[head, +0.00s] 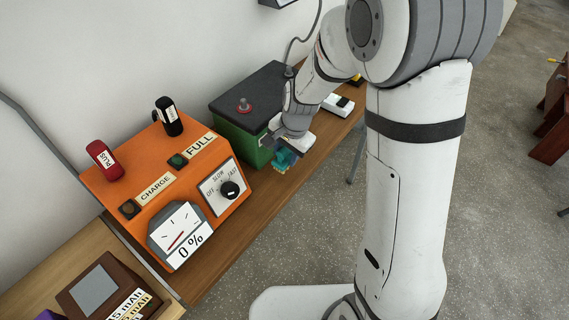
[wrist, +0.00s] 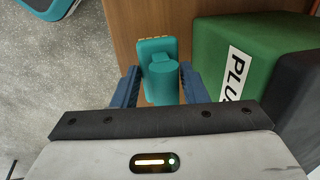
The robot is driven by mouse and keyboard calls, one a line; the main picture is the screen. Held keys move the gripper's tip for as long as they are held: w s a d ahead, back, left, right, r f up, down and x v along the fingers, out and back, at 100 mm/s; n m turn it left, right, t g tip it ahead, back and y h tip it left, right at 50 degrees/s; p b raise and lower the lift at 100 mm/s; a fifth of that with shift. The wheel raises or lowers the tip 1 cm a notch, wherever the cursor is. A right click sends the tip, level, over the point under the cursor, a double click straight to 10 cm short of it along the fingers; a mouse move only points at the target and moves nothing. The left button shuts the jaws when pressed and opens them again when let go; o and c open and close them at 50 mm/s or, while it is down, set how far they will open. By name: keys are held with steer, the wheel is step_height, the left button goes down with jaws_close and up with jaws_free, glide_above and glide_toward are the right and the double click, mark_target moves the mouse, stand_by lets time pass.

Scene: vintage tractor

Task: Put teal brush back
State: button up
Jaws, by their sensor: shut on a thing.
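The teal brush (head: 284,158) is at the bench edge in front of the green battery in the head view, partly hidden by my gripper (head: 280,147). In the wrist view the teal brush (wrist: 160,72) has a rounded teal body and a pale bristle edge at its far side. The blue fingers of my gripper (wrist: 160,84) are shut on it, one at each side. The brush is over or on the brown wooden bench (wrist: 188,18); I cannot tell whether it touches the wood.
The green battery (head: 240,142) with a black top stands right beside my gripper, and its PLUS side (wrist: 235,70) is close on the right in the wrist view. An orange charger (head: 150,165) stands to the left. A white and black device (head: 338,104) lies farther back on the bench.

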mark_target(287, 160)
steer(key=shift+f, duration=2.2)
steer(key=shift+f, duration=0.15)
steer(key=o, duration=1.2)
steer(key=r, duration=0.4)
steer(key=s+r, duration=0.1)
steer(key=r, duration=0.1)
steer(key=shift+d+r+b, duration=0.2)
steer(key=shift+d+b, duration=0.15)
steer(key=shift+d, duration=0.05)
steer(key=s+d+r+n+h, duration=0.1)
steer(key=s+d+r+n, duration=0.2)
steer(key=s+d+r, duration=0.3)
steer(key=s+d+r+n+t, duration=0.1)
steer(key=s+d+r+n, duration=0.3)
steer(key=s+d+r, duration=0.3)
steer(key=s, duration=0.5)
steer(key=shift+d+r+n+t+h, duration=0.15)
steer(key=shift+r+n+t+h, duration=0.15)
steer(key=shift+r+h, duration=0.1)
